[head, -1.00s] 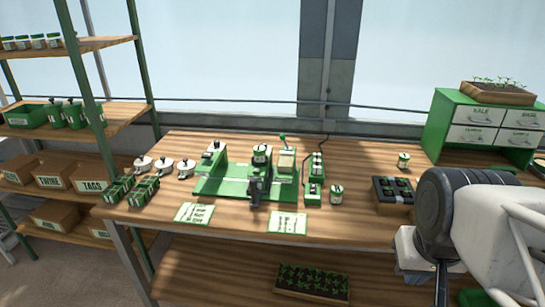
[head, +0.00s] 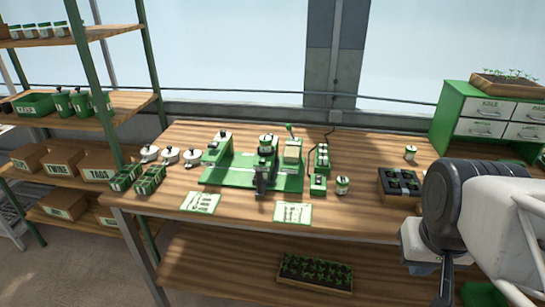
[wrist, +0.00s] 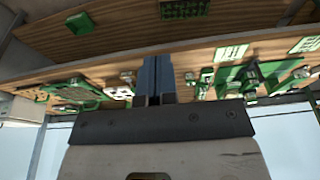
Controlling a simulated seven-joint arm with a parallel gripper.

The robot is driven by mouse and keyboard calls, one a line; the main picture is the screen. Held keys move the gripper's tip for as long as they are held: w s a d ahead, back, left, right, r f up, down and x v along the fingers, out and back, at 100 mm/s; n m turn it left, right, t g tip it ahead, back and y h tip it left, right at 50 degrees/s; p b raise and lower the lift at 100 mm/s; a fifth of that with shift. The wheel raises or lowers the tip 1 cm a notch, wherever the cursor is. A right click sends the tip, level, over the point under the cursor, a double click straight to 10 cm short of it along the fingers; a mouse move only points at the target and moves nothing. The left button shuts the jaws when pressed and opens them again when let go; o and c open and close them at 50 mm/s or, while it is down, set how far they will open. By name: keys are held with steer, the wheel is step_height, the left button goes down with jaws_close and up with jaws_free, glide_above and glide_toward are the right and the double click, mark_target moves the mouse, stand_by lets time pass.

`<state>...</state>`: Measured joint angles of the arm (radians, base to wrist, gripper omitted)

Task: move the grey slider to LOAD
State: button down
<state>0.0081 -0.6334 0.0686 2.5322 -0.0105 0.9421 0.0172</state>
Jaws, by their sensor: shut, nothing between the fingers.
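The green tray seeder (head: 225,178) stands on the middle of the wooden bench, and it also shows upside down in the wrist view (wrist: 232,76). A dark grey block (head: 261,181) at its front middle may be the grey slider; it is too small to be sure. I cannot read a LOAD mark. A lever with a green knob (head: 290,128) rises at the seeder's back right. My gripper (wrist: 155,62) is shut and empty in the wrist view, apart from the seeder. In the head view my arm is at the right, beyond the bench's front right.
White-lidded pots (head: 171,155) and green packs (head: 150,180) stand left of the seeder. Two printed cards (head: 292,212) lie in front. A seedling tray (head: 315,272) sits on the lower shelf.

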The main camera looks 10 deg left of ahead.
steer(key=c, duration=1.4)
jaws_free()
steer(key=o, duration=0.4)
steer(key=shift+w+a+r, duration=0.2)
steer(key=shift+w+r, duration=0.05)
steer(key=shift+w, duration=0.35)
steer(key=shift+o, duration=0.5)
steer(key=w+a+r+m, duration=0.1)
steer(key=w+a, duration=0.1)
steer(key=w, duration=0.4)
steer(key=w+a+r+m, duration=0.1)
steer(key=w+a, duration=0.2)
steer(key=w, duration=0.3)
steer(key=shift+w+a+r+m+g, duration=0.2)
steer(key=shift+w+r+m+g, duration=0.1)
steer(key=shift+w+r+g, duration=0.1)
steer(key=m+g, duration=0.2)
steer(key=m, duration=0.4)
glide_above(259, 169)
steer(key=f, duration=1.1)
steer(key=shift+s+d+f, duration=0.1)
steer(key=shift+s+d, duration=0.1)
steer(key=shift+w+a+f, duration=0.1)
steer(key=shift+a+f, duration=0.05)
steer(key=shift+a, duration=0.1)
